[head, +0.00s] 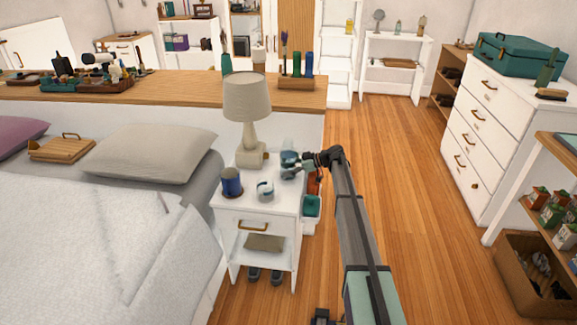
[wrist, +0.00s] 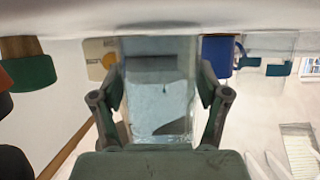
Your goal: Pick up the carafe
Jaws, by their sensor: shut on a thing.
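The carafe looks like a clear, pale bluish vessel (wrist: 160,95), seen between the two fingers in the wrist view. My gripper (wrist: 161,78) has a finger on each side of it and is shut on it. In the head view my gripper (head: 291,164) is at the right back of the white nightstand (head: 258,226), right of the lamp base. There the carafe is hard to make out against the gripper. I cannot tell whether it touches the nightstand top.
A blue mug (head: 231,182) and a clear vessel with a blue part (head: 265,190) stand left of my gripper. A beige lamp (head: 248,110) stands behind. The bed (head: 90,230) is on the left. A teal bin (head: 311,207) is beside the nightstand.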

